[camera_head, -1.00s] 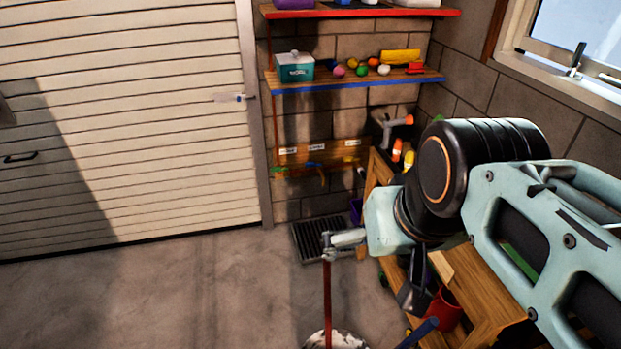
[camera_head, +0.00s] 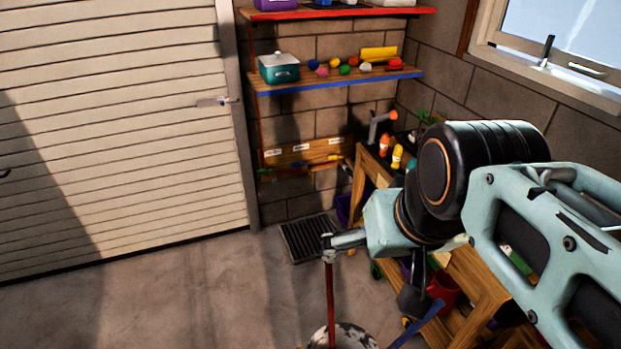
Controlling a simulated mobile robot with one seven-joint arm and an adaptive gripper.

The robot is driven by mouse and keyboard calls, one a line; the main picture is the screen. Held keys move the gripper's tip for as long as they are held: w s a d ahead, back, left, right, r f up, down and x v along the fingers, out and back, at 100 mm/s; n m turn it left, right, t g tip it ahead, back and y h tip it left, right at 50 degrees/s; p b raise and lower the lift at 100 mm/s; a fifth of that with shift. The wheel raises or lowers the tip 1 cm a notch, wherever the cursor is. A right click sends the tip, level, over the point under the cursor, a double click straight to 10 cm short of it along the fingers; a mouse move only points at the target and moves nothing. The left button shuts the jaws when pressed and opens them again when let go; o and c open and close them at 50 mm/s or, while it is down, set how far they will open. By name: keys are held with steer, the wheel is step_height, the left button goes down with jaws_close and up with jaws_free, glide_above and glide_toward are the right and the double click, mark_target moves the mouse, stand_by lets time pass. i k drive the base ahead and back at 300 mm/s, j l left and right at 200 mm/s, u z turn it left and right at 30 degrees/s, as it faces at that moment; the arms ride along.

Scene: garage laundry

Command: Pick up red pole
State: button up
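The red pole (camera_head: 330,300) stands nearly upright at the bottom middle of the head view. Its lower end meets a pale, dark-spotted round thing (camera_head: 345,337) that is cut off by the frame's bottom edge. My gripper (camera_head: 328,250) is at the pole's top end, with its fingers around or against it. The fingers are small in this view and look closed on the pole's top. My arm comes in from the right and hides part of the wooden bench.
A wooden bench (camera_head: 481,312) with a red bucket (camera_head: 442,290) beneath stands right, near my arm. A dark floor grate (camera_head: 303,238) lies behind the pole. Wall shelves (camera_head: 340,80) hold a teal box (camera_head: 279,68) and several balls. The floor at left is clear, before a white door (camera_head: 110,130).

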mark_target(328, 267)
steer(key=j+z, duration=0.5)
steer(key=j, duration=0.3)
steer(key=k, duration=0.6)
steer(key=i+j+u, duration=0.15)
steer(key=j+u, duration=0.25)
steer(key=i+j+u, duration=0.2)
steer(key=u, duration=0.2)
steer(key=i+j+u, duration=0.1)
steer(key=i+j, duration=0.2)
steer(key=i+j+u, duration=0.15)
steer(key=i, duration=0.4)
steer(key=i+z, duration=0.15)
steer(key=z, duration=0.25)
steer(key=i+z, duration=0.2)
steer(key=z, duration=0.15)
steer(key=i+j+z, duration=0.15)
steer(key=z, duration=0.25)
steer(key=i+z, duration=0.1)
steer(key=z, duration=0.3)
steer(key=i+j+z, duration=0.1)
steer(key=z, duration=0.3)
steer(key=i+j+z, duration=0.1)
steer(key=z, duration=0.25)
